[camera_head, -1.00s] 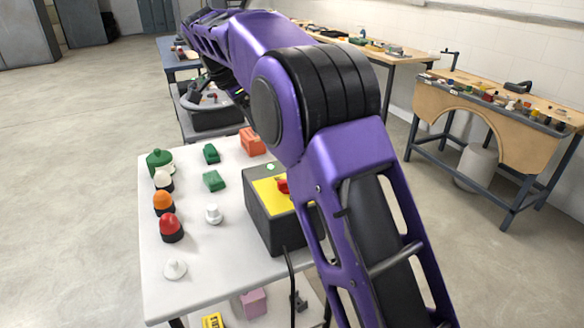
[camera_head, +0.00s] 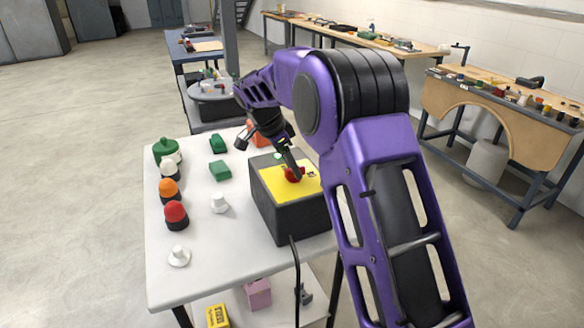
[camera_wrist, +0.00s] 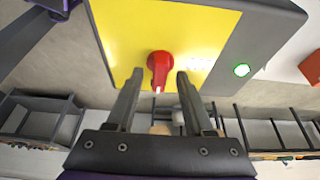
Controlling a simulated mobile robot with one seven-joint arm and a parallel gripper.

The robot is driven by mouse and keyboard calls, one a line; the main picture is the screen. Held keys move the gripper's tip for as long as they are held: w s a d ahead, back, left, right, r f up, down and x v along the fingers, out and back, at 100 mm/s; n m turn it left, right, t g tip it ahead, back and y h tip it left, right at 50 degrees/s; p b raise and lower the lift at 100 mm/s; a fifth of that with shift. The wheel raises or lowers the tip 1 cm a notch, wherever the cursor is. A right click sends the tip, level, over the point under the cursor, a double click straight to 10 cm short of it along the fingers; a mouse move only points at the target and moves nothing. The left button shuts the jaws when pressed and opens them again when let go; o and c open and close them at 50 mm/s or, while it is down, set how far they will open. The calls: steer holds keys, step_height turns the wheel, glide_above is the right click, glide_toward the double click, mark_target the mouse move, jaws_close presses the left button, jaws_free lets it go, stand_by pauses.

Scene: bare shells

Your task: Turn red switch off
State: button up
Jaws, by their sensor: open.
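The red switch (camera_wrist: 160,68) is a rotary knob on the yellow face of a dark grey box (camera_head: 290,217). In the head view the red switch (camera_head: 293,174) is partly hidden by my gripper. In the wrist view its white-marked pointer end points down the picture, towards my gripper. My gripper (camera_wrist: 160,76) is open, with one finger on each side of the knob's lower end; gaps show on both sides. I cannot tell how far the fingertips are from the yellow face.
The box stands on a white table (camera_head: 215,260). Red (camera_head: 176,214), orange (camera_head: 169,190) and white domed lamps and a green one line the left side. Green blocks (camera_head: 213,171) lie near the middle. A black cable (camera_head: 297,280) hangs from the box.

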steer(key=shift+d+f, duration=0.1)
steer(key=shift+f, duration=0.15)
jaws_close()
